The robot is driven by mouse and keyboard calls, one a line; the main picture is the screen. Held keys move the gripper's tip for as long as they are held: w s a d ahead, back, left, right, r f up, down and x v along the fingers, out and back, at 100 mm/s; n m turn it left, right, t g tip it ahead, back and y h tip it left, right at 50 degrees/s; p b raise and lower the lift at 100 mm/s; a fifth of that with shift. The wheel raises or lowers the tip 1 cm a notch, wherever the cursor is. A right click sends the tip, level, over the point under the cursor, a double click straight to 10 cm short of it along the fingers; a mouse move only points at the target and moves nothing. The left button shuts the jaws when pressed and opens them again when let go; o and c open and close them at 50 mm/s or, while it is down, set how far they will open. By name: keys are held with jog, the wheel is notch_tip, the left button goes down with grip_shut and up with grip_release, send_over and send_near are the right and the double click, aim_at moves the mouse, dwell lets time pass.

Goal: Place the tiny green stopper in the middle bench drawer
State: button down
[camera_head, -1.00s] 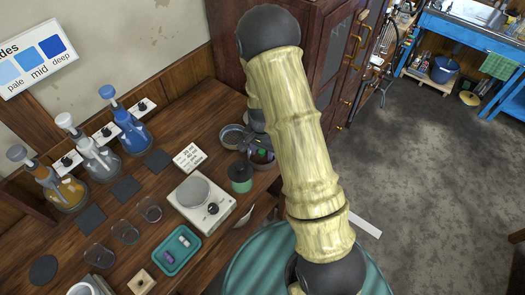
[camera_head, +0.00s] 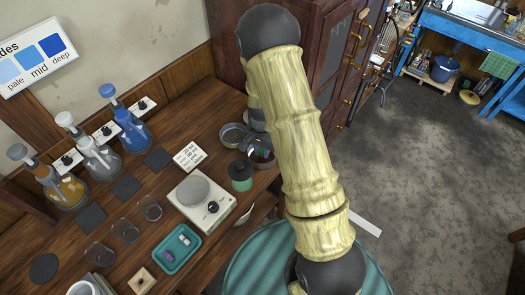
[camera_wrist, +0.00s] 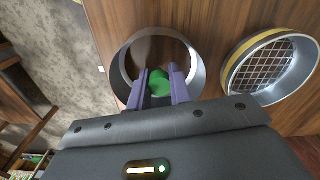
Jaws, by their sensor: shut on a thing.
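The green stopper (camera_wrist: 160,84) is between the two purple fingers of my gripper (camera_wrist: 161,88) in the wrist view. The gripper is shut on it. Behind the stopper is a round metal dish (camera_wrist: 196,62); I cannot tell whether the stopper touches it. In the head view my gripper is at the back right of the bench, largely hidden by my arm. The middle bench drawer cannot be made out in either view.
A mesh-bottomed round dish (camera_wrist: 230,75) sits beside the metal dish. A dark red cabinet (camera_head: 325,65) stands behind my arm.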

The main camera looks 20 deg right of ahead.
aim_at(262, 150)
notch_tip(262, 150, up, 10)
jog(key=shift+b, duration=0.55)
jog(key=shift+w, duration=0.1)
dwell(0.6)
